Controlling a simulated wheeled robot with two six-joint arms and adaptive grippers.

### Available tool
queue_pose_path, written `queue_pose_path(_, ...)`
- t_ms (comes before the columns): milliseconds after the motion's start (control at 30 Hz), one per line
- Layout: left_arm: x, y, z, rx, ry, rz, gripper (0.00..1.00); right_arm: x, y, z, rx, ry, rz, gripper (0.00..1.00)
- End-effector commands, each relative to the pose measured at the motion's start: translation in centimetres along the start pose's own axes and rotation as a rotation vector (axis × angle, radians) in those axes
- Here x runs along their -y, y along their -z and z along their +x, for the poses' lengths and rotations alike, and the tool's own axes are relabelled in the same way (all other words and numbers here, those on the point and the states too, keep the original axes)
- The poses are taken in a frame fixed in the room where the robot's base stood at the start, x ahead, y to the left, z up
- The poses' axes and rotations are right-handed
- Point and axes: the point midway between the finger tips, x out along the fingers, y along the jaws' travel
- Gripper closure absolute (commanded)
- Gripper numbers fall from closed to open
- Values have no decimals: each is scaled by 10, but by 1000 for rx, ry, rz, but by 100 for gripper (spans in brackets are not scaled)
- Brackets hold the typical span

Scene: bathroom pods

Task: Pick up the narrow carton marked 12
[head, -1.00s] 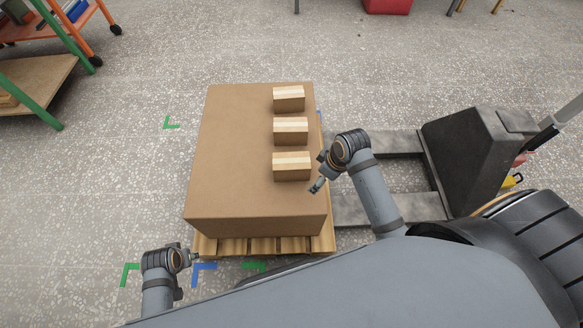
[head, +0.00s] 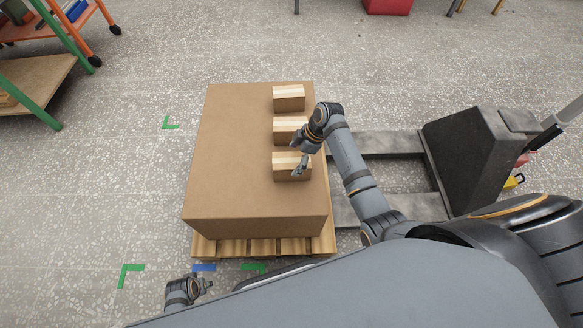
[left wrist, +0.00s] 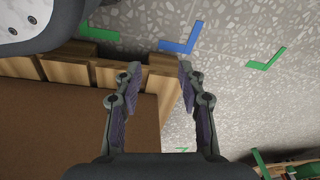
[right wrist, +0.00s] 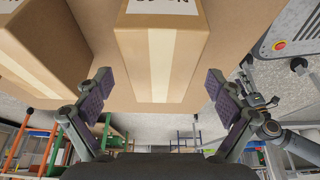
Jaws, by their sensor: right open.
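Three small brown cartons with pale tape stand in a row on a large brown box (head: 235,160): a far one (head: 289,104), a middle one (head: 285,137) and a near one (head: 283,175). No number is readable, so I cannot tell which is marked 12. My right gripper (head: 299,168) is open over the near carton, partly covering it. In the right wrist view, a carton with a cut-off white label (right wrist: 162,62) lies ahead between the open fingers (right wrist: 158,88), with another carton (right wrist: 40,50) to its left. My left gripper (head: 207,286) is open and empty; its fingers show in the left wrist view (left wrist: 158,78).
The large box rests on a wooden pallet (head: 265,246). A pallet jack (head: 465,155) stands to the right, its forks reaching towards the pallet. Green and blue floor marks (head: 204,268) lie near the pallet.

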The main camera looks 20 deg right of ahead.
Motion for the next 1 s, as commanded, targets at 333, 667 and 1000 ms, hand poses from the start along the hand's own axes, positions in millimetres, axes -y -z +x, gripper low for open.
queue_pose_path(333,-6,17,-18,2,-11,-1,60,0,4,29,-1,0,0,6)
queue_pose_path(667,-12,34,-50,11,-26,0,60,0,5,57,2,-2,0,6)
queue_pose_path(1000,-12,34,-51,11,-26,0,60,0,5,57,2,-1,1,6)
